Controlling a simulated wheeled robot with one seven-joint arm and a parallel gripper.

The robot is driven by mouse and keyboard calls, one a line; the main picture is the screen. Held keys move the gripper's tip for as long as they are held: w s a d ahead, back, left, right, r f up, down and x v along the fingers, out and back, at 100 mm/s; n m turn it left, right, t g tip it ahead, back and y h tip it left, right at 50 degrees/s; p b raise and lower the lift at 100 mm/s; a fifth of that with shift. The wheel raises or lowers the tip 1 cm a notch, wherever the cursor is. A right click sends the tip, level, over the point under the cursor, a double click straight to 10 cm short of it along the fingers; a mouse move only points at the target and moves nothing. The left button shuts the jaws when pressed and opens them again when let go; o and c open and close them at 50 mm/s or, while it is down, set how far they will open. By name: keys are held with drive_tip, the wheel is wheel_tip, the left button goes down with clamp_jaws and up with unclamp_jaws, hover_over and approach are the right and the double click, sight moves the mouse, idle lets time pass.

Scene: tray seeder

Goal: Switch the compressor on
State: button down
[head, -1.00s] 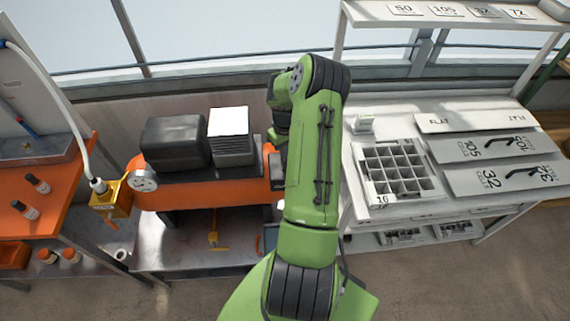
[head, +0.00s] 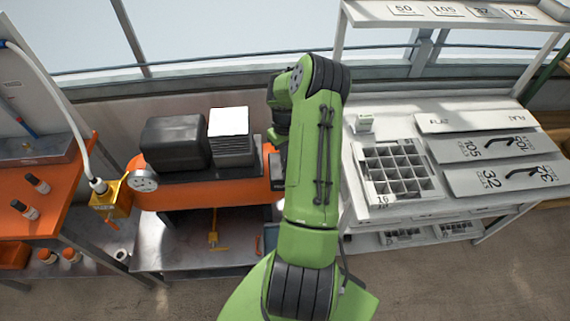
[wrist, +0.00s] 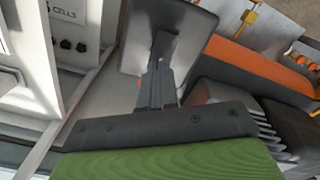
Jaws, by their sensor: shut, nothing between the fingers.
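The compressor has an orange tank (head: 200,196) with a dark motor block (head: 176,142) and a finned pump (head: 232,150) on top. A dark box (head: 276,170) at the tank's right end is partly covered by my arm. In the wrist view the orange tank (wrist: 262,62) and the fins (wrist: 262,125) are at the right. My gripper (wrist: 157,98) is shut and empty there, its fingers in front of a grey box-like face (wrist: 178,25). I cannot tell whether they touch it. No switch can be made out. In the head view my arm hides the fingertips.
A yellow unit (head: 112,197) with a white hose and a round gauge (head: 144,181) are at the tank's left. An orange bench (head: 45,195) with bottles stands further left. A white bench (head: 455,203) with a cell tray (head: 397,199) and grey plates is close on my arm's right.

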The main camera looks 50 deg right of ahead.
drive_tip(key=shift+f+b, duration=0.85)
drive_tip(key=shift+f, duration=0.2)
idle(0.4)
drive_tip(key=shift+r, duration=0.1)
drive_tip(key=shift+r+p, duration=2.3)
drive_tip(key=shift+r, duration=1.3)
drive_tip(key=shift+f, duration=0.1)
